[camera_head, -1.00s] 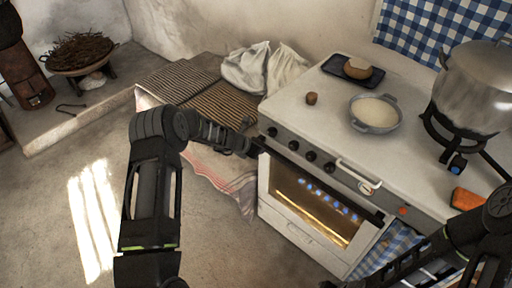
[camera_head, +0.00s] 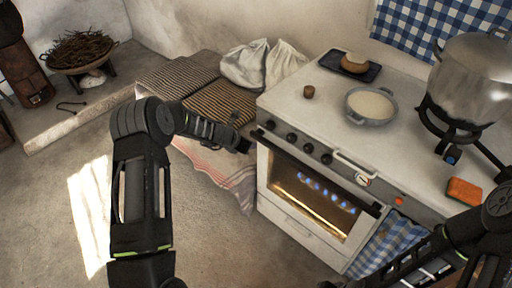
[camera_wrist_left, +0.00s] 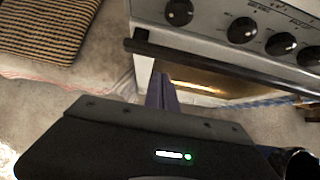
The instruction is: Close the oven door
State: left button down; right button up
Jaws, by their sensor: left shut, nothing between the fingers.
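The white oven door (camera_head: 302,236) is on the front of the stove, with a glass window showing a yellow glow and blue flames. It stands near upright. I cannot tell whether its top edge is flush with the stove. A dark handle bar (camera_head: 318,175) runs along its top, and it also shows in the left wrist view (camera_wrist_left: 215,65). My left gripper (camera_head: 246,147) is shut and empty beside the bar's left end. In the left wrist view its fingers (camera_wrist_left: 161,88) point at the bar just below it; contact is unclear. My right gripper is not clearly visible.
The stove top (camera_head: 310,118) bears a pan (camera_head: 372,105), a large pot (camera_head: 475,72) and an orange block (camera_head: 464,192). A checked cloth (camera_head: 378,245) hangs at the door's right. Ribbed mats (camera_head: 222,103) lie left of the stove. Floor in front is open.

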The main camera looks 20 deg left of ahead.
pick_arm(q)
notch_tip(320, 180, up, 7)
jog(key=s+a, duration=0.1)
jog(key=shift+s+a+p, duration=0.15)
jog(key=shift+s+p, duration=0.15)
jog(key=shift+s, duration=0.05)
jog(key=shift+f, duration=0.1)
